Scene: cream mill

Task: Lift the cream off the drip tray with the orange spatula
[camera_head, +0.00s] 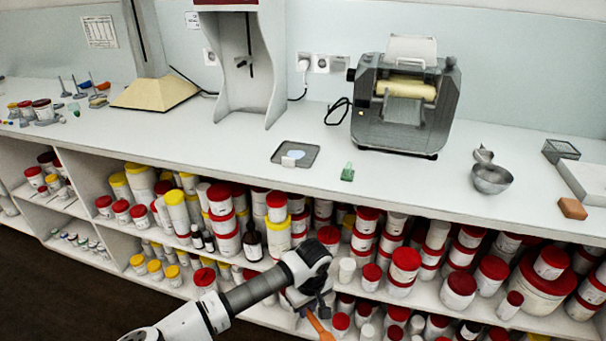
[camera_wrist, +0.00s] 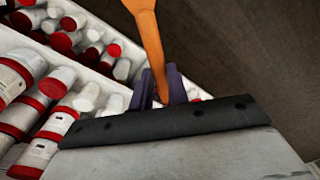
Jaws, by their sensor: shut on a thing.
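The orange spatula (camera_head: 318,326) is held in my gripper (camera_head: 312,304), below and in front of the counter's front edge. In the wrist view the orange shaft (camera_wrist: 149,38) runs up from between the dark purple fingers (camera_wrist: 160,88), which are shut on it. Its far end is out of the picture in both views. The dark flat drip tray (camera_head: 310,151) lies on the counter, above and left of my gripper in the picture. A pale bluish-white patch of cream (camera_head: 295,153) shows on it. My gripper is well apart from the tray.
A grey roller mill (camera_head: 405,100) stands right of the tray. A small green object (camera_head: 347,172) lies near the counter edge. A metal bowl (camera_head: 491,179) and orange-brown block (camera_head: 572,208) are further right. Shelves below hold many jars (camera_head: 405,262) close to my arm.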

